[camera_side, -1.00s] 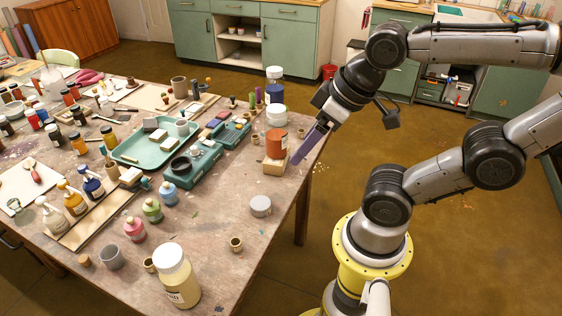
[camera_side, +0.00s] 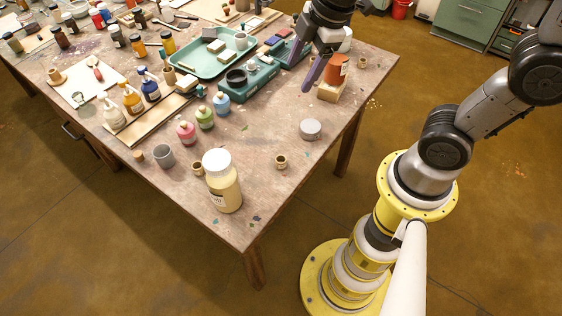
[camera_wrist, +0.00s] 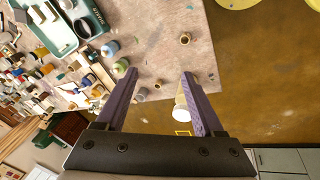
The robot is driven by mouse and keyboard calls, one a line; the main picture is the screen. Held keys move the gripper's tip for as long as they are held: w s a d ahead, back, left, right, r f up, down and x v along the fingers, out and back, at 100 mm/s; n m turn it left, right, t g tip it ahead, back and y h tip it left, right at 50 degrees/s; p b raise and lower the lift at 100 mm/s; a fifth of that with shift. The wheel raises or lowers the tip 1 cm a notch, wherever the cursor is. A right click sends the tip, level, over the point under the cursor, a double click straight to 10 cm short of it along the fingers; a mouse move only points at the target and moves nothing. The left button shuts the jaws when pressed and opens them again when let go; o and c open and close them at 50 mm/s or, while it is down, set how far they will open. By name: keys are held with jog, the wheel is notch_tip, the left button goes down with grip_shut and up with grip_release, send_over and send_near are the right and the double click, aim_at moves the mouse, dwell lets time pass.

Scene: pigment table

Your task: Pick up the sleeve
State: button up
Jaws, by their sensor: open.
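Small tan hollow cylinders stand on the table; they look like sleeves, and I cannot tell which one the task means. One tan sleeve (camera_side: 281,162) stands alone near the front right edge, and it also shows in the wrist view (camera_wrist: 185,38). Another tan sleeve (camera_side: 198,168) stands beside the large cream jar, and a third (camera_side: 306,63) is partly visible farther back. My gripper (camera_side: 300,76) is open and empty above the table, left of the orange tin. In the wrist view its purple fingers (camera_wrist: 158,75) are wide apart.
The large cream jar (camera_side: 223,185) with a white lid stands near the front corner. Small bottles and a green tray (camera_side: 185,66) are left. Bare table surrounds the lone sleeve.

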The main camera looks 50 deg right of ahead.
jog(key=w+a+f+n+g, duration=0.3)
jog(key=f, duration=0.6)
send_over(281, 157)
jog(key=shift+g, duration=0.3)
jog(key=f, duration=1.1)
jog(key=shift+s+a, duration=0.35)
jog(key=shift+s, duration=0.05)
jog(key=shift+w+a+f, duration=0.1)
jog(key=shift+f, duration=2.7)
jog(key=shift+c, duration=0.3)
grip_shut()
